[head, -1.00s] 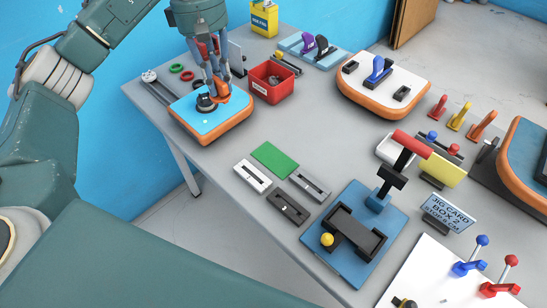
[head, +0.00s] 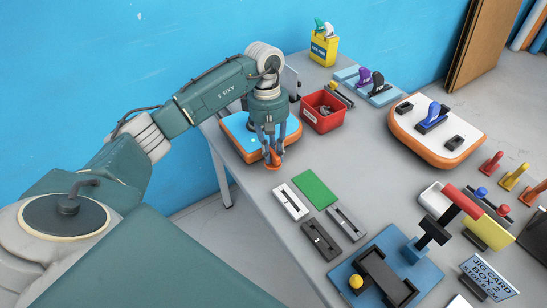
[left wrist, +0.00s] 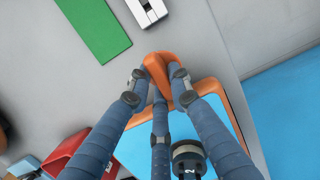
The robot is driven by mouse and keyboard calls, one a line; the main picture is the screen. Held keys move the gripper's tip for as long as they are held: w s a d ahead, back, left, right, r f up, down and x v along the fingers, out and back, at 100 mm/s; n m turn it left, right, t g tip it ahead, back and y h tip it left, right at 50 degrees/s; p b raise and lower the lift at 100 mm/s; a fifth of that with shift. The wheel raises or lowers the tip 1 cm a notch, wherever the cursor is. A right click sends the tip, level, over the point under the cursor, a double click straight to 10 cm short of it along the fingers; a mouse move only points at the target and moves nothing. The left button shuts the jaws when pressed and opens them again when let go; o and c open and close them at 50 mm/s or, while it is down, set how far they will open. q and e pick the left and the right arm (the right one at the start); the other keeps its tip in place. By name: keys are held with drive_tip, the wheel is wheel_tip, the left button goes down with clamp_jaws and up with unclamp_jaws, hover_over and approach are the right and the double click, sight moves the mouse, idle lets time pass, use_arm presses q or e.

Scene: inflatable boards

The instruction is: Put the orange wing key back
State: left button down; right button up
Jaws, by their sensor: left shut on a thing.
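My left gripper (head: 272,152) is shut on the orange wing key (head: 273,161), just off the near right corner of the blue-topped board with the orange rim (head: 231,120). In the left wrist view the key (left wrist: 156,68) sits between the fingertips, overlapping the board's rim in the picture. A black valve fitting (left wrist: 187,152) on the board shows below the fingers there. In the head view my arm hides much of the board. I cannot tell whether the key touches the table. My right gripper is not in view.
A green plate (head: 315,188) and white slotted block (head: 291,201) lie near the gripper. A red bin (head: 323,112) stands behind it. At the right stand red (head: 491,164), yellow (head: 515,176) and orange (head: 533,193) upright pieces. Grey table is bare between bin and green plate.

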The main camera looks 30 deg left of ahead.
sight(274, 160)
use_arm(q)
wheel_tip(274, 160, down, 3)
drive_tip(key=shift+r+p, duration=0.2)
drive_tip(key=shift+p, duration=0.1)
drive_tip(key=shift+f, duration=0.2)
drive_tip(key=shift+f+b, duration=0.25)
drive_tip(key=shift+b, duration=0.1)
drive_tip(key=c, duration=1.9)
unclamp_jaws()
drive_tip(key=shift+r, duration=0.1)
drive_tip(key=shift+o, duration=0.2)
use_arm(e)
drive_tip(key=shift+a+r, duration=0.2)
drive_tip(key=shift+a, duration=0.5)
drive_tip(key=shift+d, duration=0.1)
